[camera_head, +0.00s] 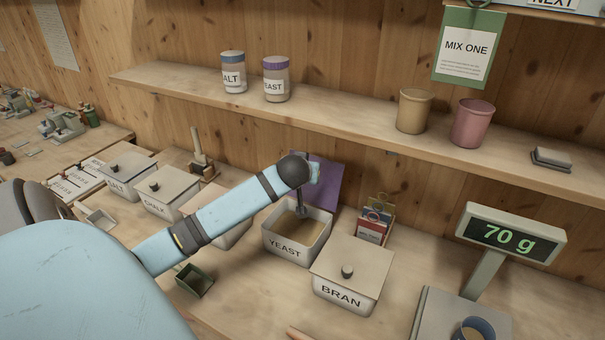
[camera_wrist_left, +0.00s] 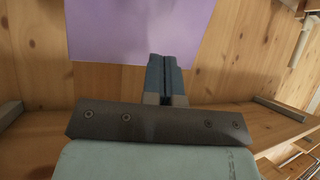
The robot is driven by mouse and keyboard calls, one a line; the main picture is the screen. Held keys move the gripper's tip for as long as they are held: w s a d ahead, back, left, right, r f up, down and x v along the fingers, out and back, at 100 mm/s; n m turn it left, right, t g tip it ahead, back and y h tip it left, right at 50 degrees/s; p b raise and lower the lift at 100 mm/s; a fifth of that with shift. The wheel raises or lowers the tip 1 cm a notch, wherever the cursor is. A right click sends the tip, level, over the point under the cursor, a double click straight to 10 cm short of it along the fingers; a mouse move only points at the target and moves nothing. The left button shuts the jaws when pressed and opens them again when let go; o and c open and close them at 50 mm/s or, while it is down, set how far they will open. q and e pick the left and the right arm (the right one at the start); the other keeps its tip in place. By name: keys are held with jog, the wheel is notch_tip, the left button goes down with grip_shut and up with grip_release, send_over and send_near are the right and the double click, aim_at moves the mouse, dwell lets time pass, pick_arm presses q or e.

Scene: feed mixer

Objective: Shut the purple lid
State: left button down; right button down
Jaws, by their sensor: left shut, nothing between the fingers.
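The purple lid (camera_head: 322,184) stands open, raised at the back of the white YEAST bin (camera_head: 284,246). The bin's top is uncovered and tan powder shows inside. My left gripper (camera_head: 316,171) is above the bin, in front of the lid, and my wrist hides part of the lid. In the left wrist view the lid (camera_wrist_left: 140,28) fills the upper left, and the shut, empty fingers (camera_wrist_left: 164,75) overlap its lower right part. I cannot tell whether they touch it. A small grey piece below my wrist reaches down towards the bin; what it is stays unclear.
The lidded BRAN bin (camera_head: 345,285) stands right of YEAST, with a card holder (camera_head: 374,222) behind it. Lidded SALT (camera_head: 126,177) and CHALK (camera_head: 167,196) bins stand left. A shelf (camera_head: 350,134) with jars and cups runs above. A 70 g scale display (camera_head: 510,235) is at right.

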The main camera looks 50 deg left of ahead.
dwell(0.3)
pick_arm(q)
jog(key=s+p, duration=0.1)
jog(key=s+d+p, duration=0.1)
jog(key=s, duration=0.1)
dwell(0.3)
jog(key=s+p, duration=0.1)
jog(key=s+d+p, duration=0.1)
jog(key=s, duration=0.1)
jog(key=shift+r, duration=0.15)
dwell(0.4)
jog(key=shift+w+a, duration=0.1)
